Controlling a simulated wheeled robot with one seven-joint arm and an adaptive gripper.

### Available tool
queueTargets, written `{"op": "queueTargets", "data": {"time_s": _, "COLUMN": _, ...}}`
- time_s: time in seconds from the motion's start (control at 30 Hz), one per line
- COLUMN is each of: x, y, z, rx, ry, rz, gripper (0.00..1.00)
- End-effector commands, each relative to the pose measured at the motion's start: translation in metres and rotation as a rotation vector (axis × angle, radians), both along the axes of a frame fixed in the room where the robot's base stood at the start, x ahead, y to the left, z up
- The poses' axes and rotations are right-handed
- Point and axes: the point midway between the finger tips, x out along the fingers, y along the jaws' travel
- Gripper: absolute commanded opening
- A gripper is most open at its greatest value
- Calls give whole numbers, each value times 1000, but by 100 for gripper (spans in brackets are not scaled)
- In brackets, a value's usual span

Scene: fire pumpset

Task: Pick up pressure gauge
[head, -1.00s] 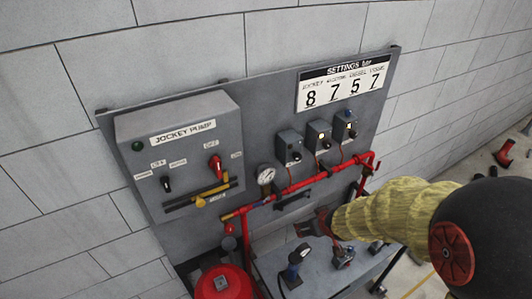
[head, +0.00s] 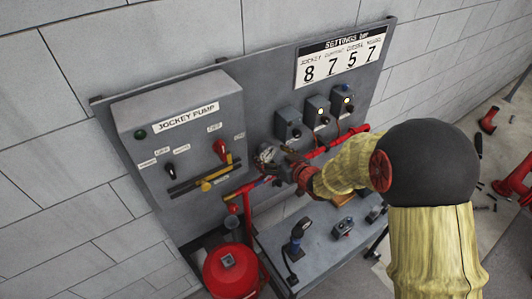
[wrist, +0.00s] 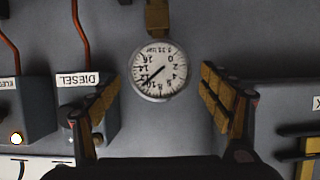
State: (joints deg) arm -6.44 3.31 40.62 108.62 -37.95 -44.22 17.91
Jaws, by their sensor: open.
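The pressure gauge (head: 266,155), a round white dial, is on the red pipe at the grey panel, right of the jockey pump box. In the wrist view the gauge (wrist: 160,70) appears upside down, with its brass stem at the top of the picture. My gripper (wrist: 160,82) is open, with one padded finger on each side of the dial and visible gaps between. In the head view my gripper (head: 279,161) is at the gauge and partly covers it and the pipe.
The jockey pump box (head: 180,135) is close on the left. Several small switch boxes (head: 316,110) sit above right. The red pipe (head: 328,148) runs along the panel. Below are a grey table (head: 320,255) with a dark-blue handheld device (head: 297,240) and a red tank (head: 230,272).

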Motion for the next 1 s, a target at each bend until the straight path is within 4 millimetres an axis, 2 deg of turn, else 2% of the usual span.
{"op": "queueTargets", "data": {"time_s": 0.2, "x": 19, "y": 13, "z": -9, "rx": 0, "ry": 1, "rz": 1, "gripper": 79}}
{"op": "queueTargets", "data": {"time_s": 0.5, "x": 23, "y": 15, "z": -11, "rx": 0, "ry": 0, "rz": -1, "gripper": 79}}
{"op": "queueTargets", "data": {"time_s": 1.0, "x": 23, "y": 15, "z": -10, "rx": 0, "ry": 0, "rz": -1, "gripper": 51}}
